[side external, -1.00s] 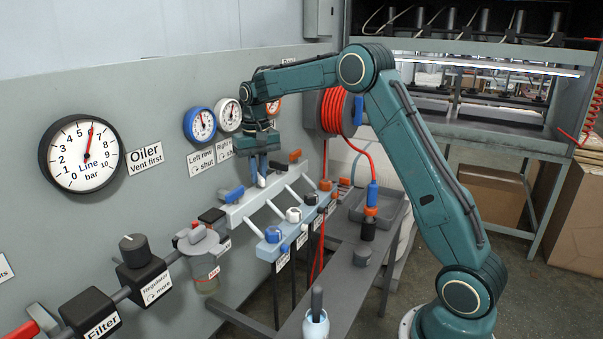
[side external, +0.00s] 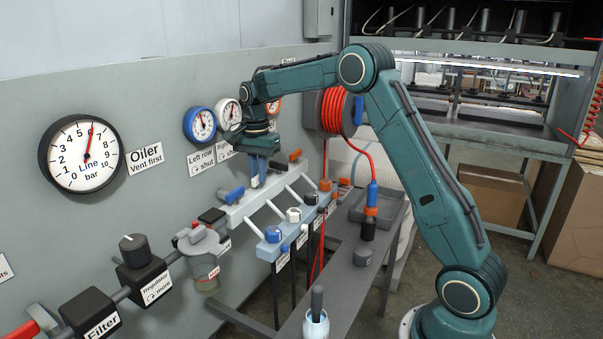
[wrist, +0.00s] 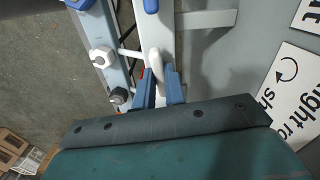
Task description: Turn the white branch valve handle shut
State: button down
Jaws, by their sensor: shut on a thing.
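My gripper (side external: 257,180) points down over the pale manifold bar (side external: 243,208), with its blue fingers closed on the white branch valve handle. In the wrist view the white handle (wrist: 156,62) sits between the two blue fingertips (wrist: 160,80), and its free end sticks out past them. The handle lies roughly along the bar there, across the line of the branch pipes. In the side view the fingers hide most of it. The blue valve handle (side external: 232,194) is on one side of it and the orange handle (side external: 294,155) on the other.
A lower bar carries a blue knob (side external: 273,234), a white knob (side external: 294,215) and others. Gauges (side external: 200,124) and labels (side external: 201,162) are on the panel close behind my gripper. A label with a curved arrow (wrist: 287,70) shows in the wrist view. A grey bench (side external: 345,285) stands in front.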

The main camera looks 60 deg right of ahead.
jog(key=shift+m, duration=0.7)
jog(key=c, duration=1.5)
grip_release()
jog(key=shift+o, duration=0.2)
jog(key=shift+r, duration=0.1)
notch_tip(320, 180, up, 14)
